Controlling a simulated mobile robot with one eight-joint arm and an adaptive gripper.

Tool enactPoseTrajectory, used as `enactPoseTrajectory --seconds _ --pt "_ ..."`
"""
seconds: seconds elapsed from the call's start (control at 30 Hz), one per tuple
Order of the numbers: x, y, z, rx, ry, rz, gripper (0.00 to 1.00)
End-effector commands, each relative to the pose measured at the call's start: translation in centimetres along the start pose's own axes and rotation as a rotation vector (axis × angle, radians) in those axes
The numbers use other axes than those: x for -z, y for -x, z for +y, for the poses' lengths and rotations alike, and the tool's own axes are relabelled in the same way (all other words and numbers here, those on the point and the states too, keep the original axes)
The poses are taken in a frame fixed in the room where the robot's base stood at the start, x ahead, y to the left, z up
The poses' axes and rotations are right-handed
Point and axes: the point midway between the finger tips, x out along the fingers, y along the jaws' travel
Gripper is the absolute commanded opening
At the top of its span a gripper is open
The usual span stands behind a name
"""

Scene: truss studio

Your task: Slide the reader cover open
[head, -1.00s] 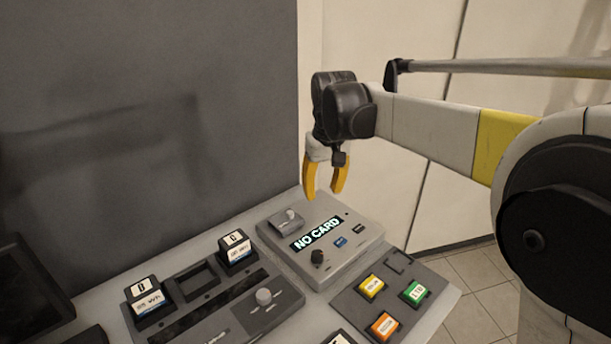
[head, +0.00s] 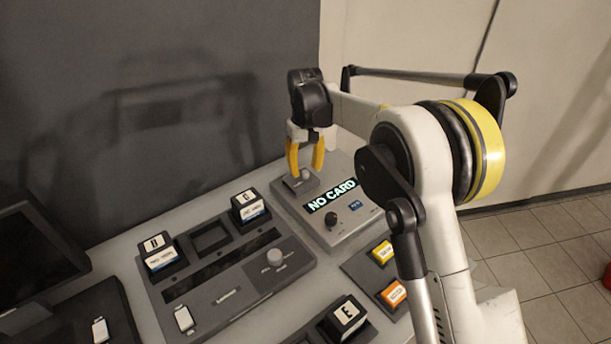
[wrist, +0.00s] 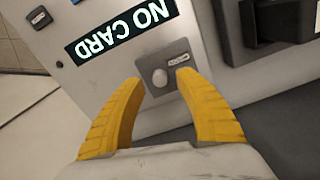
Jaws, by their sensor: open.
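The card reader (head: 349,230) is a light grey box at the back of the desk, with a lit display (head: 331,196) reading "NO CARD". Its cover (head: 290,186) is a small dark grey plate with a pale round knob (head: 306,174), at the reader's back left. My gripper (head: 305,172) points down over the cover, with yellow fingers apart and empty. In the wrist view the fingertips (wrist: 158,78) lie on either side of the knob (wrist: 160,77). I cannot tell whether they touch the cover.
A dark console (head: 228,292) with a knob and blocks C (head: 249,207) and D (head: 160,255) stands left of the reader. Block E (head: 345,317) is in front. A dark wall (head: 150,80) rises behind.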

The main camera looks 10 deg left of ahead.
Motion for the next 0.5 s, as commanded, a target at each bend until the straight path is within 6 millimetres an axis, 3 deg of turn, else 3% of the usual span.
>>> enactPoseTrajectory --seconds 0.17,0.47,0.5 --pt "0.0 -1.7 0.0 0.0 0.0 0.0 0.41" --pt "0.0 -1.9 0.0 0.0 0.0 0.0 0.41" --pt "0.0 -1.9 0.0 0.0 0.0 0.0 0.34"
